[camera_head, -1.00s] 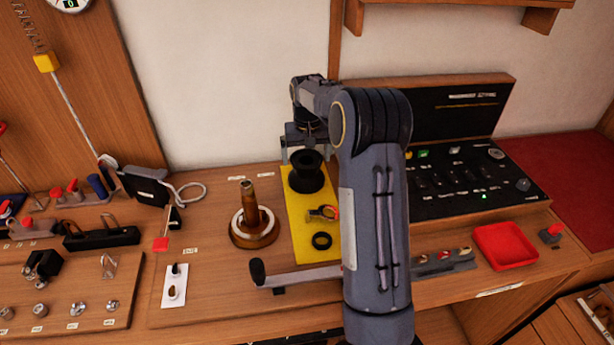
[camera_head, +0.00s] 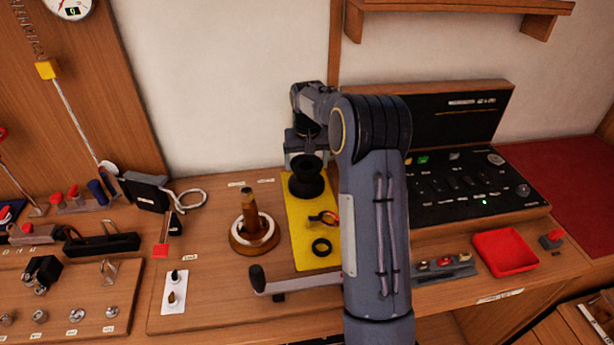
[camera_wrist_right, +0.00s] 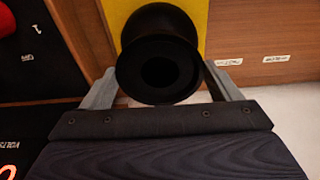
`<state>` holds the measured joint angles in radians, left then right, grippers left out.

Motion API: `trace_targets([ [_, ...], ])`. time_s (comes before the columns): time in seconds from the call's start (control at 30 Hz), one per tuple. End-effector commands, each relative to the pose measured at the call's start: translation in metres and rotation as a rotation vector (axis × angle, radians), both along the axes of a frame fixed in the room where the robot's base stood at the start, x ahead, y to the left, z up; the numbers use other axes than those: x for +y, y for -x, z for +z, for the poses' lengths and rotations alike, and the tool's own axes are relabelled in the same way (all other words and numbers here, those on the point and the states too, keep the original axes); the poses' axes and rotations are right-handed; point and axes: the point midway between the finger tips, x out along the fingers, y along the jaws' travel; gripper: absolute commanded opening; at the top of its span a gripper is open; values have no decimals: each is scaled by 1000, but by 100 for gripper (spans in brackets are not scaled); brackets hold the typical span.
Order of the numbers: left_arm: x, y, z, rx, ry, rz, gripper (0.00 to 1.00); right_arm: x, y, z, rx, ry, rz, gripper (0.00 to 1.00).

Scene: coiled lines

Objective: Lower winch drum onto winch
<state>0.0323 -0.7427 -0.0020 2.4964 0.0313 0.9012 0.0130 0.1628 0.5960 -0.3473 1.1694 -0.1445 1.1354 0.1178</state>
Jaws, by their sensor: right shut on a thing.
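The winch drum (camera_head: 306,184) is a black flanged spool, upright at the far end of the yellow mat (camera_head: 303,251); any gap beneath it cannot be made out. My right gripper (camera_head: 305,163) reaches it from behind and is shut on it. In the right wrist view the drum (camera_wrist_right: 160,62) sits between the two grey fingers, its round open end facing the camera. The winch (camera_head: 252,224), a brass post on a round base with a pale ring, stands bare to the left of the mat. My left gripper is out of view.
On the mat lie a black ring (camera_head: 321,247) and a small orange-and-dark item (camera_head: 323,218). A crank handle (camera_head: 300,282) lies in front. A red tray (camera_head: 505,252) and black switch panel (camera_head: 470,185) are at right. My right forearm hides part of the bench.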

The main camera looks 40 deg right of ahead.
Motion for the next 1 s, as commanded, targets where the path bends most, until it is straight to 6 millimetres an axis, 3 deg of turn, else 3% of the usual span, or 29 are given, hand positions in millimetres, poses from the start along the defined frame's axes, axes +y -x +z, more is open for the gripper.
trace_targets([
  [0.47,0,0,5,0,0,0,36,0,0,6,-2,0,0,50],
  [0.8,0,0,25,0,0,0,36,0,0,29,-3,1,0,50],
  [1.0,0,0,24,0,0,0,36,0,0,27,-2,0,0,50],
])
